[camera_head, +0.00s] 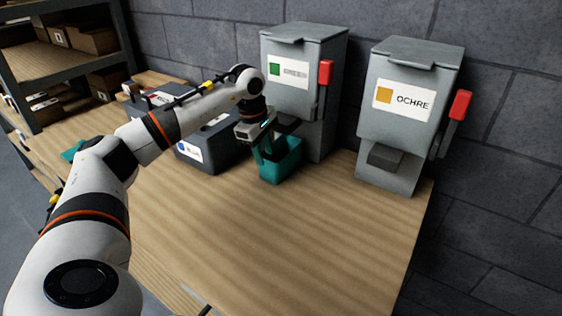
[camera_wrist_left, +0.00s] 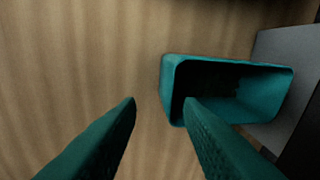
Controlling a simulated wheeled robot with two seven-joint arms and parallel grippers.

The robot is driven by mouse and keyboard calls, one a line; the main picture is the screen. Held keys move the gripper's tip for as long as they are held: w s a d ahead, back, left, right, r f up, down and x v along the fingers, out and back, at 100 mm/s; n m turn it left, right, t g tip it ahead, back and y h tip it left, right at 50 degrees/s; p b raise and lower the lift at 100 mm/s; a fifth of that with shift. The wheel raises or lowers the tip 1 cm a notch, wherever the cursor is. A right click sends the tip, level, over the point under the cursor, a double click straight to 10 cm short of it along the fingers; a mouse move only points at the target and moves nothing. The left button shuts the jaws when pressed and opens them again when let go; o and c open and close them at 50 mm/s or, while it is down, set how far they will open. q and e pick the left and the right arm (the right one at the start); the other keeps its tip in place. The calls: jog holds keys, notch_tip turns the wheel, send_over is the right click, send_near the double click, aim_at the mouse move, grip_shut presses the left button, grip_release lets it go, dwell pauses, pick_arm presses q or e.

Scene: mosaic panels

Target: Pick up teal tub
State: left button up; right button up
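The teal tub (camera_head: 281,168) stands on the wooden table in front of the dispenser labelled green (camera_head: 303,50), close to its base. In the left wrist view the tub (camera_wrist_left: 235,65) is open-topped and its inside looks dark. My left gripper (camera_head: 262,152) is over the tub's left side. In the wrist view its two fingers (camera_wrist_left: 160,102) are apart; one is left of the tub and the other overlaps the tub's left wall and opening. I cannot tell whether either finger touches it. My right gripper is not in view.
A dispenser labelled ochre (camera_head: 407,80) with a red lever stands to the right. A dark bin with a blue-marked label (camera_head: 190,151) is left of the tub. A teal piece (camera_head: 72,151) shows at the far left behind my arm. The table's front is clear.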

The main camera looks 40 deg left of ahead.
aim_at(268, 165)
pick_arm(q)
jog(key=f, duration=0.2)
jog(key=w+f, duration=0.1)
jog(key=f+p, duration=0.1)
jog(key=f, duration=0.1)
jog(key=shift+w+f, duration=0.25)
jog(key=shift+f, duration=0.05)
grip_shut()
